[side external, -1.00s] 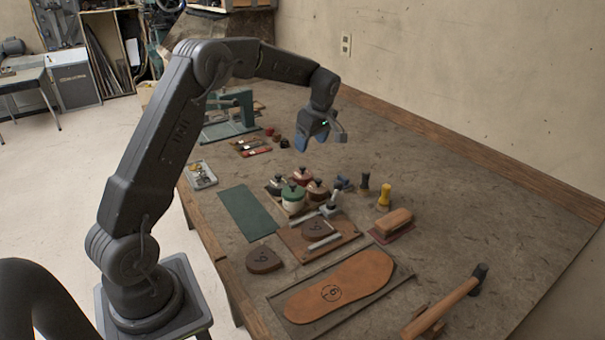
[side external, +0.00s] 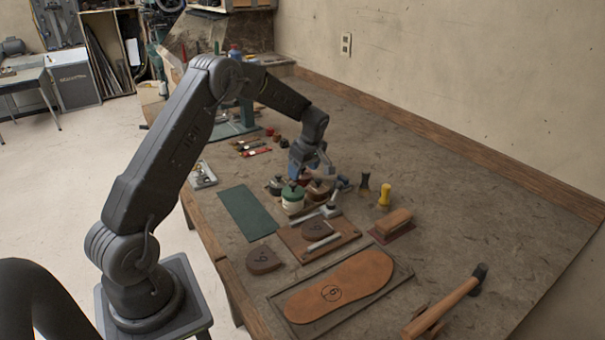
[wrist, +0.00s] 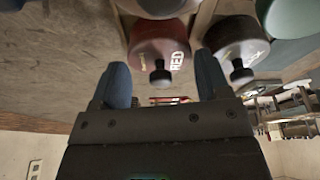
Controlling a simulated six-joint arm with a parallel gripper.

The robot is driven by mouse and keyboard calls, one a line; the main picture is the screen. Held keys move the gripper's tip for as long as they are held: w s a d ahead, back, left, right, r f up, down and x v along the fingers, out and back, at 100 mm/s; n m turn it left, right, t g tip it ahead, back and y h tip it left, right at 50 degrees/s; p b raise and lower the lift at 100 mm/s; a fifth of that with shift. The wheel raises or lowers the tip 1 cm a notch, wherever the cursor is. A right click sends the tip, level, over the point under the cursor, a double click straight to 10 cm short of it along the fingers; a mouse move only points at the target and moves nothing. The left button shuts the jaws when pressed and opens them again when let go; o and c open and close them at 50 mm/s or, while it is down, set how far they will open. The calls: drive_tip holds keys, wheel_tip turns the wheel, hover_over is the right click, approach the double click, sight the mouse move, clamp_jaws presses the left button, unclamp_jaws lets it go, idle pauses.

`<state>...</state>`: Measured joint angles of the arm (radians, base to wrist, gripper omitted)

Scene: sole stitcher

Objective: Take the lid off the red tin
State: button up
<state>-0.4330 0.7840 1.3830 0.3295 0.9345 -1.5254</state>
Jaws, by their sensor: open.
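The red tin (wrist: 158,38) shows in the wrist view, with RED lettered on its side and a dark knob (wrist: 160,76) on its lid. The lid is on. In the side view the tin (side external: 305,180) is partly hidden by my gripper (side external: 297,170) and the tins around it. My gripper (wrist: 161,72) is open, its blue fingers either side of the knob in the wrist picture. I see no contact, and I cannot tell how far the fingertips are from the knob.
A brown-lidded tin (side external: 319,190), a green tin (side external: 292,199) and a dark green tin (side external: 276,185) stand close around the red one. A dark tin with a knob (wrist: 238,45) is close to one finger in the wrist view. Clear bench (side external: 430,210) lies to the right.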

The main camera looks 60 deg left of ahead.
drive_tip(key=c, duration=0.5)
drive_tip(key=shift+c, duration=0.2)
drive_tip(key=shift+r, duration=0.15)
